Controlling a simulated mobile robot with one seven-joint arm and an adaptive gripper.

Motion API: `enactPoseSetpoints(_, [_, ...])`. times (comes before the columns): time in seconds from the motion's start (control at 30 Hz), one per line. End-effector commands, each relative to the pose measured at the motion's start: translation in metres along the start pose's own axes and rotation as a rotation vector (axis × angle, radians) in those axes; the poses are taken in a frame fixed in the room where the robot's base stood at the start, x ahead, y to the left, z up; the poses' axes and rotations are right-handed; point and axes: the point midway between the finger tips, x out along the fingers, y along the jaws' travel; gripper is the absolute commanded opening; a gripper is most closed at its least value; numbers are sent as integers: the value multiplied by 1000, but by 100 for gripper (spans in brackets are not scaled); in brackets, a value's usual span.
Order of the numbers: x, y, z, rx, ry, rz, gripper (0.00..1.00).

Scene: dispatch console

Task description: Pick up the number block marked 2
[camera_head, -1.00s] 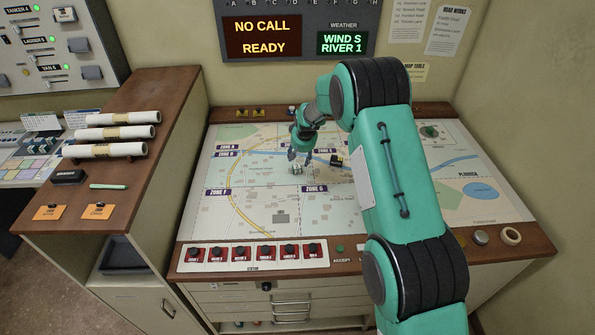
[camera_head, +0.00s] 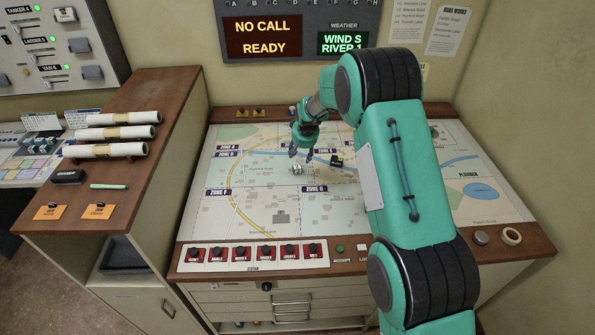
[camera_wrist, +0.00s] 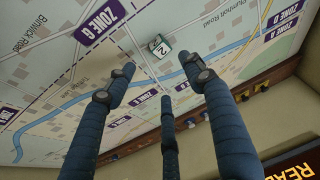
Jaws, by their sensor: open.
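The number block marked 2 (camera_head: 297,169) is a small whitish block on the map table (camera_head: 262,190), near the middle of the map just above the Zone G label. In the wrist view the block (camera_wrist: 160,46) shows a white face with a dark 2 and green edges, lying close to a street of the map. My gripper (camera_head: 301,155) is above the map, just beyond the block in the head view. In the wrist view its fingers (camera_wrist: 160,72) are spread with nothing between them, and the block lies past their tips, apart from them.
A dark block (camera_head: 337,161) stands on the map right of the number block. A row of red switches (camera_head: 252,253) lines the front edge. A display board (camera_head: 298,30) rises behind the table. Rolled maps (camera_head: 110,134) lie on the left cabinet. The surrounding map is mostly clear.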

Motion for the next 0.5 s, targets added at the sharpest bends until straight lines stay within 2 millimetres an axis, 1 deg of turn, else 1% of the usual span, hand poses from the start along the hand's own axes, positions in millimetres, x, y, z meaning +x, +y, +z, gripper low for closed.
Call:
enactPoseSetpoints(0.17, [2, 0, -5, -1, -16, -1, 53])
enactPoseSetpoints(0.5, [12, -3, -26, -9, -146, -5, 53])
